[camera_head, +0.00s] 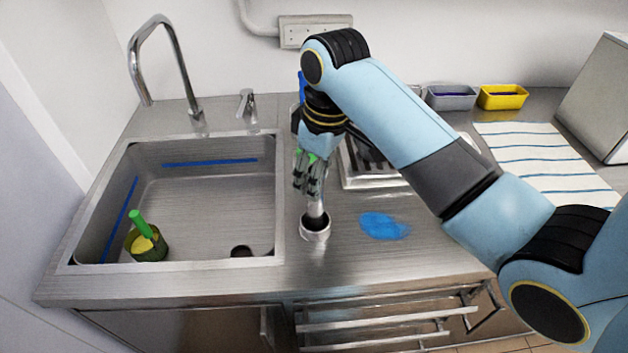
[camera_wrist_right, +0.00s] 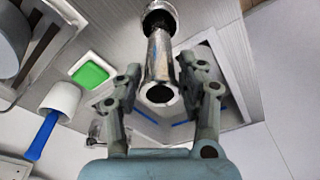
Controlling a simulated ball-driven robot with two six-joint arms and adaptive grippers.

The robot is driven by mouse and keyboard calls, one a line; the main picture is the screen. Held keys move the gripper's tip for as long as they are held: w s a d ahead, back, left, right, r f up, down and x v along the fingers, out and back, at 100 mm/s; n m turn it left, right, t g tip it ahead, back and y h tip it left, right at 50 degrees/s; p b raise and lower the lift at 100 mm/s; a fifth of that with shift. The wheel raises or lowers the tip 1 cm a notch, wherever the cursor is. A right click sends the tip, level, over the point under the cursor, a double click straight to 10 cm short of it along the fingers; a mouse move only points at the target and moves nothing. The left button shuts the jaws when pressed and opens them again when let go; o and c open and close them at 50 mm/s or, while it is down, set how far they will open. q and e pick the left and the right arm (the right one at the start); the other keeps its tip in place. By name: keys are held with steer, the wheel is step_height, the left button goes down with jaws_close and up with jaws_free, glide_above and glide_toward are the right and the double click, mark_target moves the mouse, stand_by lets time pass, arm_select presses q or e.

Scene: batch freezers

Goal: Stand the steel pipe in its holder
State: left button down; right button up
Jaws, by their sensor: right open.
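The steel pipe (camera_head: 316,209) stands in its round holder (camera_head: 315,232) on the steel counter, just right of the sink. In the right wrist view the pipe (camera_wrist_right: 160,58) runs from its open near end into the dark mouth of the holder (camera_wrist_right: 159,10). My right gripper (camera_head: 309,180) is above the holder, at the pipe's upper part, which it partly hides in the head view. In the right wrist view its fingers (camera_wrist_right: 161,72) are open, one on either side of the pipe's near end, with gaps visible. My left gripper is not in view.
The sink (camera_head: 205,205) on the left holds a green-handled brush in a cup (camera_head: 150,244). A blue patch (camera_head: 384,226) lies right of the holder. Behind are a dish rack (camera_head: 350,175), grey (camera_head: 451,98) and yellow (camera_head: 502,97) tubs and a striped towel (camera_head: 550,160).

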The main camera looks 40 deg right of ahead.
steer(key=shift+s+d+r, duration=0.1)
steer(key=shift+s+r, duration=0.05)
steer(key=shift+r, duration=1.15)
steer(key=shift+s+d+r, duration=0.1)
steer(key=shift+s+r, duration=0.05)
steer(key=shift+r, duration=1.15)
steer(key=shift+s+r, duration=0.15)
steer(key=shift+r, duration=1.15)
